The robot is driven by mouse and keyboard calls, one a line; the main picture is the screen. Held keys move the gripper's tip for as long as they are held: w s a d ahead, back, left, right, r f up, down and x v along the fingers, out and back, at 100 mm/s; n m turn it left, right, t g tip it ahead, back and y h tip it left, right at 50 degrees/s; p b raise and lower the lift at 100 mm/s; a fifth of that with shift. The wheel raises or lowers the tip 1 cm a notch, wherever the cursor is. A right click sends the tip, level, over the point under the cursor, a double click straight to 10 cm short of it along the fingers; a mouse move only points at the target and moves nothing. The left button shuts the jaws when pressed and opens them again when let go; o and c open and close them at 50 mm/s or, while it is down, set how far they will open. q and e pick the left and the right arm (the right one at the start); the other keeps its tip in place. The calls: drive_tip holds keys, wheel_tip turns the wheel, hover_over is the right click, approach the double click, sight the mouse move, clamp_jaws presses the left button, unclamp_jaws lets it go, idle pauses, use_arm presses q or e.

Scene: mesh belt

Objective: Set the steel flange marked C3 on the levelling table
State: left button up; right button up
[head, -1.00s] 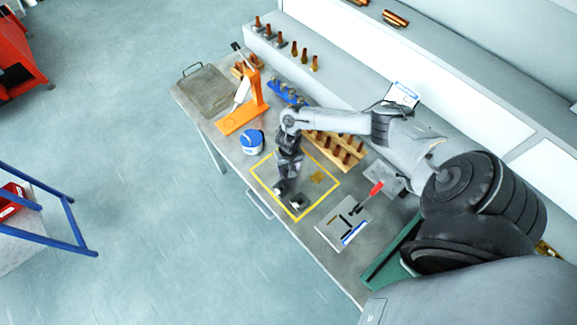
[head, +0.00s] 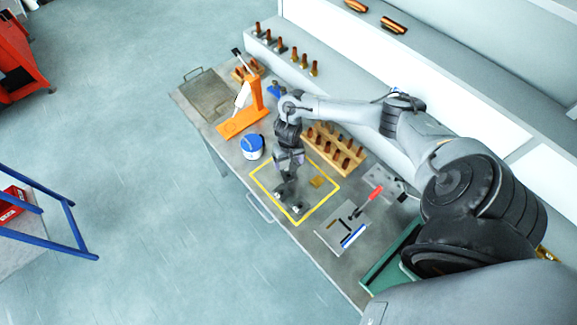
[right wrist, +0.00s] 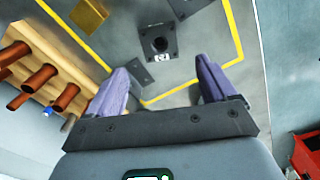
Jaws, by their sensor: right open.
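A dark steel flange (right wrist: 158,40), a square plate with a round hub and a small white label, lies between and beyond my right fingertips in the right wrist view. Its mark is too small to read, so I cannot confirm C3. It also shows inside the yellow outline in the head view (head: 296,210). Other dark steel pieces lie close by (right wrist: 137,73) (right wrist: 188,8). My right gripper (right wrist: 163,68) is open and empty, above the pieces; it also shows in the head view (head: 286,178). I cannot tell which plate is the levelling table. My left gripper is out of view.
A brass block (head: 317,181) lies inside the yellow outline (head: 318,207). A wooden peg rack (head: 345,160) stands behind it. A blue-and-white tub (head: 252,147) and an orange stand (head: 240,118) are to the left. A grey plate with black bars (head: 328,238) lies to the right.

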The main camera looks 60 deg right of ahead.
drive_tip(key=shift+o, duration=0.4)
drive_tip(key=shift+r, duration=2.3)
drive_tip(key=t+h+b, duration=0.1)
drive_tip(key=b, duration=1.1)
hover_over(289, 175)
drive_tip(key=s+a, duration=0.1)
drive_tip(key=s, duration=0.1)
wheel_tip(289, 175, down, 6)
drive_tip(key=shift+w+f, duration=0.1)
drive_tip(key=shift+w, duration=0.05)
drive_tip(key=shift+w+d+f+b, duration=0.1)
drive_tip(key=shift+w+f+b, duration=0.15)
drive_tip(key=shift+f, duration=0.55)
drive_tip(key=shift+w+d+f+b, duration=0.1)
drive_tip(key=shift+w+f+b, duration=0.1)
drive_tip(key=shift+f, duration=0.65)
drive_tip(key=shift+w+d+f+b, duration=0.15)
drive_tip(key=shift+w+f, duration=0.1)
drive_tip(key=shift+f, duration=1.2)
